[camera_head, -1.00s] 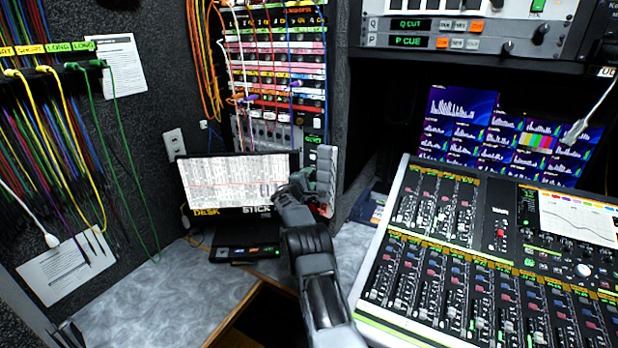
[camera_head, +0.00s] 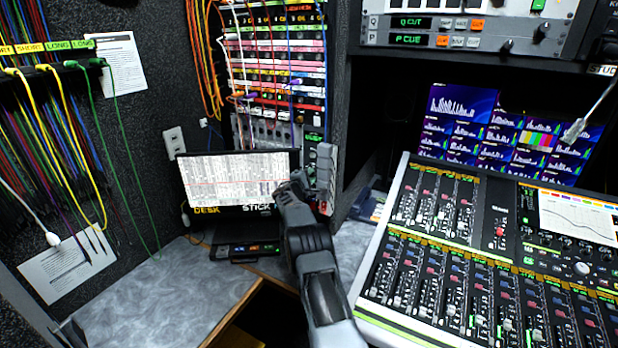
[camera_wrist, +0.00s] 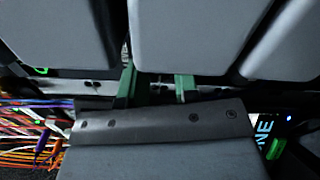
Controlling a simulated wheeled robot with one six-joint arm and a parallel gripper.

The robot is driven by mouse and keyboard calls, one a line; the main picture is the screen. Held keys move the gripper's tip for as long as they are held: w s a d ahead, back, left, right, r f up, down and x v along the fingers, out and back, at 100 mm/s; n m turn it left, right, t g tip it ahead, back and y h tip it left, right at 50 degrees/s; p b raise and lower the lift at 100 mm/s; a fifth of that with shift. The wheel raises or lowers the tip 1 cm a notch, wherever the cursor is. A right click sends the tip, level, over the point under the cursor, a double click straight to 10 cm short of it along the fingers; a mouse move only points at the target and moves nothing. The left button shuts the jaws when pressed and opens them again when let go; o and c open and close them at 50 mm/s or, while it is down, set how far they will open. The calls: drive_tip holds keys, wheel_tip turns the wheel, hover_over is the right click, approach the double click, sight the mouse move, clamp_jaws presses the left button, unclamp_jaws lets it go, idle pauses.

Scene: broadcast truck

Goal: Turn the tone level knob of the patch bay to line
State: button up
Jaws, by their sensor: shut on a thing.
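The patch bay (camera_head: 277,75) is a tall rack of coloured rows with cables plugged in, at the back wall of the head view. A small green-lit label (camera_head: 313,138) shows at its lower right. My gripper (camera_head: 322,165) is at this lower right corner, seen from behind, and hides what it holds. In the wrist view, its green fingers (camera_wrist: 157,82) are close together at the dark panel, shut on what appears to be the tone level knob. The knob itself and its pointer are hidden. A lit sign ending in "NE" (camera_wrist: 265,128) shows at the right.
A laptop-like screen (camera_head: 235,180) stands left of my arm on the grey desk (camera_head: 170,285). A mixing console (camera_head: 460,270) fills the right. Hanging cables (camera_head: 60,150) line the left wall, and more cables (camera_wrist: 40,130) show in the wrist view.

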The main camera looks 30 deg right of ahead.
drive_tip(key=shift+f+b, duration=0.15)
drive_tip(key=shift+b, duration=0.25)
drive_tip(key=shift+c, duration=0.3)
drive_tip(key=shift+n+b, duration=0.4)
drive_tip(key=shift+n, duration=0.4)
drive_tip(key=o, duration=0.9)
drive_tip(key=shift+a, duration=0.1)
drive_tip(key=b+v, duration=0.3)
drive_tip(key=v, duration=1)
drive_tip(key=shift+s+a, duration=0.25)
